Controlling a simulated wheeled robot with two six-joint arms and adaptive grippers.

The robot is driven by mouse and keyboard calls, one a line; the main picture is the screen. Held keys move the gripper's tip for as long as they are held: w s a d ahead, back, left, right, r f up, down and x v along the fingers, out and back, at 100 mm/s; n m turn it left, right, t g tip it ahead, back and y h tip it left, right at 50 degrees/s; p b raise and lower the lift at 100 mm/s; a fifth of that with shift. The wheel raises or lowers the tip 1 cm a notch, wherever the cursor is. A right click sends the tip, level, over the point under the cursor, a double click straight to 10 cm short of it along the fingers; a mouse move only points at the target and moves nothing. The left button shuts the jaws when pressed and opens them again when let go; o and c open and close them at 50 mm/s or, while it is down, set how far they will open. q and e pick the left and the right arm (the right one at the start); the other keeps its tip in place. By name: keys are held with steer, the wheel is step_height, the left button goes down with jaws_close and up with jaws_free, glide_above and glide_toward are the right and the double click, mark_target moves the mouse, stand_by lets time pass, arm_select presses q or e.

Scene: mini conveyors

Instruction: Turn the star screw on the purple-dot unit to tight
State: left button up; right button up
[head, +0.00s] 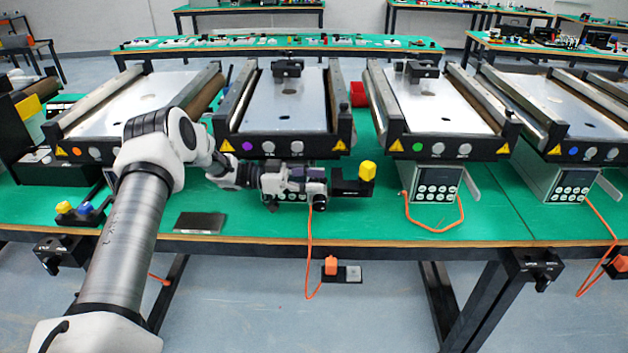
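The purple-dot unit (285,105) is a mini conveyor with a pale belt and a black front end bar. Its purple dot (247,146) is at the left of that bar. My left gripper (316,188) is in front of the unit, below the bar, and covers much of the control box there. Its fingers are too small to tell open from shut. Just right of it is a black bracket (347,187) with a yellow block or knob (367,170). I cannot make out the star screw or whether the gripper touches anything. My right gripper is not in view.
A green-dot conveyor (440,105) and a blue-dot conveyor (565,110) stand to the right, another conveyor (130,105) to the left. A dark flat plate (200,222) lies on the green table (420,225). Orange cables (309,260) hang over the front edge.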

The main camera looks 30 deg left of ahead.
arm_select(q)
steer(key=shift+a, duration=0.1)
steer(key=v, duration=1.2)
steer(key=shift+f, duration=0.1)
